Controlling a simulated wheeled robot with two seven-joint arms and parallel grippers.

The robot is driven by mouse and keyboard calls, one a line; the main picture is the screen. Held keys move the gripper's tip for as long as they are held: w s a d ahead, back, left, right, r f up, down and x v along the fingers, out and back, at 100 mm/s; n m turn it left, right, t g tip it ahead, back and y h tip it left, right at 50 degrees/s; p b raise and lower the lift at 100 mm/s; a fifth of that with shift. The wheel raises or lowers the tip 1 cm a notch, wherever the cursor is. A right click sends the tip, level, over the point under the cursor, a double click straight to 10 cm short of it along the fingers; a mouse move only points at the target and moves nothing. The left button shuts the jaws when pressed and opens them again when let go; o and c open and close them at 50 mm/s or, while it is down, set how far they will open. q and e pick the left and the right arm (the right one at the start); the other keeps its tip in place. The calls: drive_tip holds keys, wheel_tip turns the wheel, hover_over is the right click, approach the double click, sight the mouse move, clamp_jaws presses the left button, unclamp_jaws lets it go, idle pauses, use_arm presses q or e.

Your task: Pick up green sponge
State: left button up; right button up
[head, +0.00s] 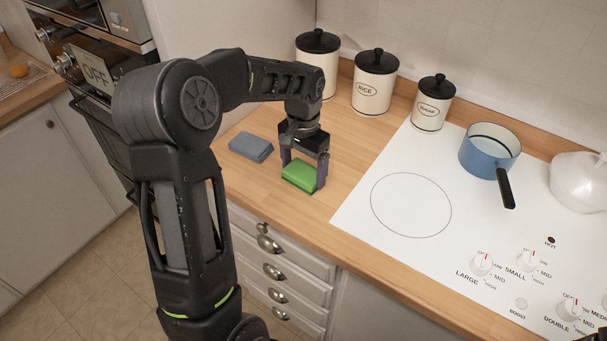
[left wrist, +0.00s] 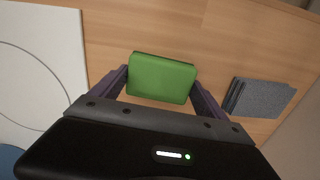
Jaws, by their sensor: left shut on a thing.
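The green sponge (head: 299,177) is at the wooden counter between the fingers of my left gripper (head: 304,176). In the left wrist view the green sponge (left wrist: 161,78) sits between the two fingers of the left gripper (left wrist: 162,84), one at each short end. The left gripper is shut on it. I cannot tell whether the sponge touches the counter or is slightly above it.
A grey-blue sponge (head: 251,147) lies on the counter left of the green one. Canisters (head: 374,82) stand along the wall. A white cooktop (head: 375,225) with a blue pot (head: 487,152) and a white kettle (head: 580,181) is at the right. Drawers are below.

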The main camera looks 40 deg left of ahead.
sight(304, 171)
use_arm(q)
wheel_tip(304, 171, up, 10)
drive_tip(key=b, duration=0.1)
idle(0.5)
idle(0.4)
drive_tip(key=o, duration=0.8)
drive_tip(key=shift+c, duration=0.2)
drive_tip(key=c, duration=0.7)
drive_tip(key=shift+o, duration=0.2)
drive_tip(key=shift+d+f, duration=0.1)
